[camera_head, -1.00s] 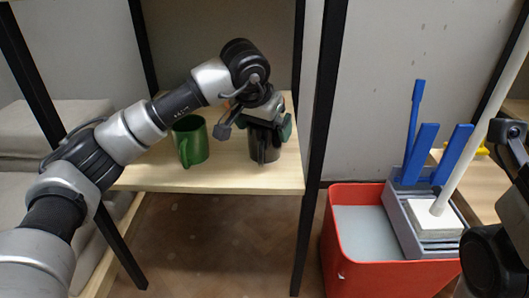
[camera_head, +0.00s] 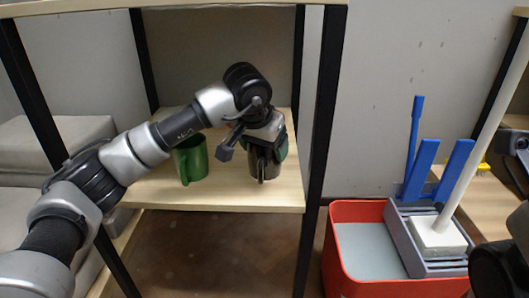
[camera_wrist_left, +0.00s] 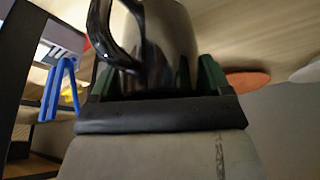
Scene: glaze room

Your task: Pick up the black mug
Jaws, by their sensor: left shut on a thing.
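The black mug (camera_head: 262,168) is on the wooden shelf board at the right part of the shelf, next to the black front post. My left gripper (camera_head: 266,150) reaches down to it from above and is shut on it, with its green fingers at the mug's sides. In the left wrist view the glossy black mug (camera_wrist_left: 160,45) sits between the green fingertips (camera_wrist_left: 155,78), its handle toward the left. I cannot tell whether its base touches the board. My right gripper is not visible; only part of my right arm shows at the right edge.
The wooden shelf (camera_head: 220,195) has black posts (camera_head: 318,150) close to the right of the black mug. A red bucket (camera_head: 345,280) with a grey wringer and blue handles stands on the floor at right, with a pale pole leaning in it. An orange-red round thing (camera_wrist_left: 247,78) shows in the wrist view.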

